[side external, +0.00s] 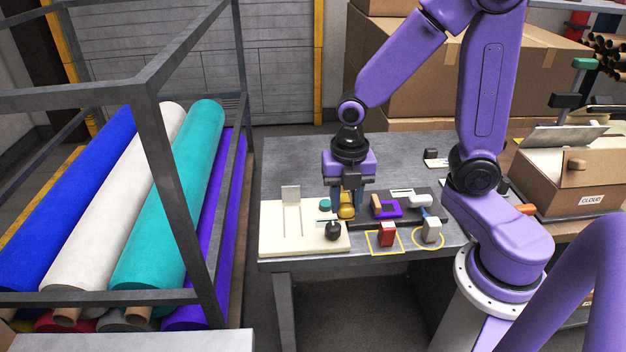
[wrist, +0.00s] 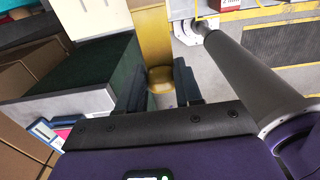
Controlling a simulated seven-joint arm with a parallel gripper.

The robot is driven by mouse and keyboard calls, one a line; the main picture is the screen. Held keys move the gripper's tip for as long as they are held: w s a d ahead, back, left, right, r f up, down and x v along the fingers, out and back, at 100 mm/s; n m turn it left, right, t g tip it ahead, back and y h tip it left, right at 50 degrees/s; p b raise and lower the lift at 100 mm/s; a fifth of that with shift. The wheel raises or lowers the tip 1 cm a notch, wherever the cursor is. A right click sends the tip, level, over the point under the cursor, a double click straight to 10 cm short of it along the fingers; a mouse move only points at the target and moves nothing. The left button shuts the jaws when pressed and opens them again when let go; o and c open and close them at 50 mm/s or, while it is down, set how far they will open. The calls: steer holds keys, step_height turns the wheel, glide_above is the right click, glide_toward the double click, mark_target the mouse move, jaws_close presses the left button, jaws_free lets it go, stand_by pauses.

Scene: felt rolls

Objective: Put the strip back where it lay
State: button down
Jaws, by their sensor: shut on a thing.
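My gripper (side external: 347,206) points down just above the table, beside the right edge of the cream board (side external: 279,237). Its two dark fingers are shut on a yellow piece (side external: 346,212), which seems to be the strip. In the wrist view the gripper (wrist: 158,85) has the yellow piece (wrist: 155,42) between its fingers, as a long band running up from a darker, rounded end. I cannot tell whether its lower end touches anything.
A dark knob (side external: 333,231) and a teal round thing (side external: 325,205) are close to my gripper. A red block (side external: 387,235) and a grey-white block (side external: 432,230) stand at yellow outlines. A purple thing (side external: 388,210) lies behind them. The table's back left (side external: 295,160) is clear.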

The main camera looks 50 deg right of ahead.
steer(key=w, duration=0.9)
glide_above(300, 179)
step_height(300, 179, down, 8)
steer(key=shift+f, duration=3.05)
steer(key=shift+f, duration=0.5)
steer(key=c, duration=0.7)
jaws_free()
